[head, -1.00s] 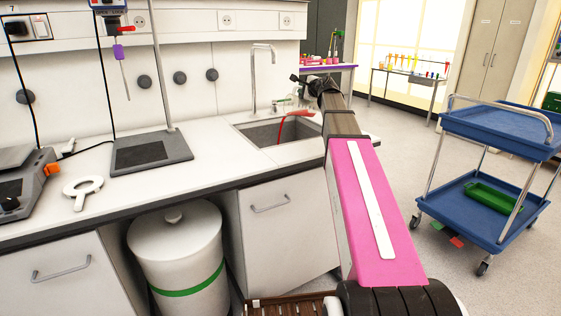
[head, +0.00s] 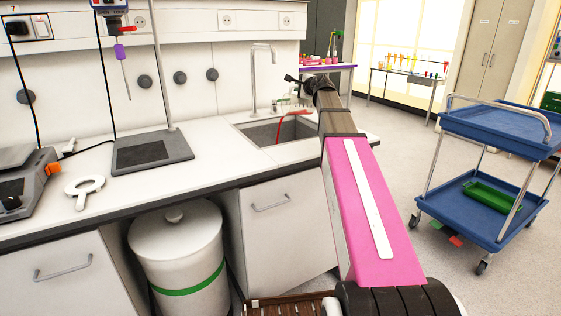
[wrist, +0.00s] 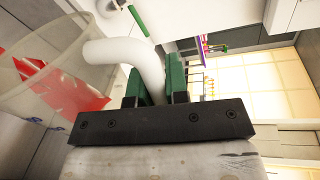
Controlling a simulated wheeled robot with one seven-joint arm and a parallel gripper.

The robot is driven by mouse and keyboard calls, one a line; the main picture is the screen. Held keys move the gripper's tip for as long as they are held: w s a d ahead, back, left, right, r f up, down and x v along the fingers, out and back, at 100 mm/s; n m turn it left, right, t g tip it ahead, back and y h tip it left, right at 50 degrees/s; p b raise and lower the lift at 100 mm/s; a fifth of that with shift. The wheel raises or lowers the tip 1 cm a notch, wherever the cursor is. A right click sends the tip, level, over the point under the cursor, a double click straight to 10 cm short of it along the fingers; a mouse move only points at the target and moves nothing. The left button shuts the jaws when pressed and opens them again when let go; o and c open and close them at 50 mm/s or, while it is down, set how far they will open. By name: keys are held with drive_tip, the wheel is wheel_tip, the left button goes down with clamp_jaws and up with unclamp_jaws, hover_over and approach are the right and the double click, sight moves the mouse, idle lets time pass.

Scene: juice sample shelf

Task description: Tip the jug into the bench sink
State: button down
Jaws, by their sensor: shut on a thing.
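The jug (head: 297,103) is small in the head view, tilted above the bench sink (head: 262,134), partly hidden by my arm. A thin red stream (head: 282,127) drops from it into the basin. In the wrist view the jug (wrist: 28,55) is a clear, translucent vessel at the left, with red liquid (wrist: 68,88) in and around it and a white curved handle (wrist: 120,48). My gripper (wrist: 158,82) has its green fingers shut on that handle. In the head view my gripper is mostly hidden behind my arm.
A tall tap (head: 254,75) stands behind the sink. A stand base (head: 150,152) and a white ring (head: 84,188) lie on the bench to the left. A white bin (head: 176,245) stands below. A blue trolley (head: 500,130) is at the right, with open floor between.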

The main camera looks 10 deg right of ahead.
drive_tip(key=shift+s+a+r+n, duration=0.1)
drive_tip(key=shift+a+r+n, duration=0.2)
drive_tip(key=shift+a+n, duration=0.15)
idle(0.4)
